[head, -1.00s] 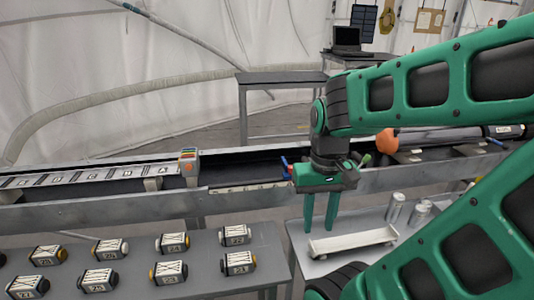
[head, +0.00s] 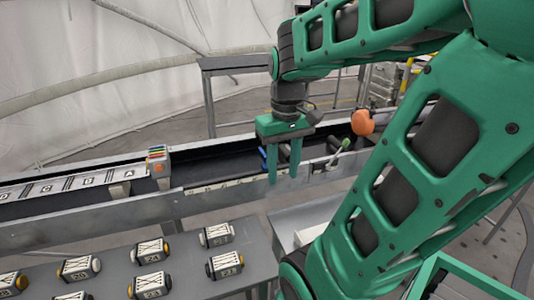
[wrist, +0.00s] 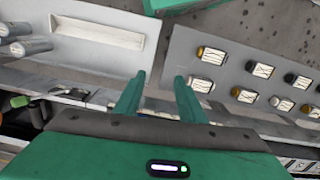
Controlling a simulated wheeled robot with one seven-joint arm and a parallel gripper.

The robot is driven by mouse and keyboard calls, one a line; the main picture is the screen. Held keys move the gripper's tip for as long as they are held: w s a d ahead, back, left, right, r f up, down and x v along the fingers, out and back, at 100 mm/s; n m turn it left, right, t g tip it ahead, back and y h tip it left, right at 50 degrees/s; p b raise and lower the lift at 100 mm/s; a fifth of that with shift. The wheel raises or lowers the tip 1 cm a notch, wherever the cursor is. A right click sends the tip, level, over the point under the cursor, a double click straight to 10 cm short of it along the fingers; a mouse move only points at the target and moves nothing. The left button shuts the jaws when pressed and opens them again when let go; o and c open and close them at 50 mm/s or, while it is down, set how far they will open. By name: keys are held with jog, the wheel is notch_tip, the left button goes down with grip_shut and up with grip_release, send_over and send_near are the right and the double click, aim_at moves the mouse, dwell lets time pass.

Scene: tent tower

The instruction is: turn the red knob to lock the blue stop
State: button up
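The blue stop (head: 264,158) shows in the head view as a small blue piece at the conveyor channel, just left of my gripper's fingers and partly behind them. I cannot make out the red knob in either current view. My gripper (head: 283,178) points down in front of the blue stop, over the channel's near side. Its two fingers are apart with nothing between them, as the wrist view (wrist: 159,76) also shows. Whether a finger touches the stop cannot be told.
A green-tipped lever (head: 345,143) and an orange rounded piece (head: 362,122) stand right of my gripper. A multicoloured-topped block (head: 158,160) sits on the rail at left. Several labelled blocks lie on the near table (head: 195,280). The wrist view shows a white tray (wrist: 97,32).

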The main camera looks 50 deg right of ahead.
jog(key=w+d+r+n, duration=0.55)
jog(key=w+d, duration=0.35)
jog(key=w, duration=0.4)
notch_tip(320, 180, down, 10)
jog(key=shift+f, duration=0.25)
grip_shut()
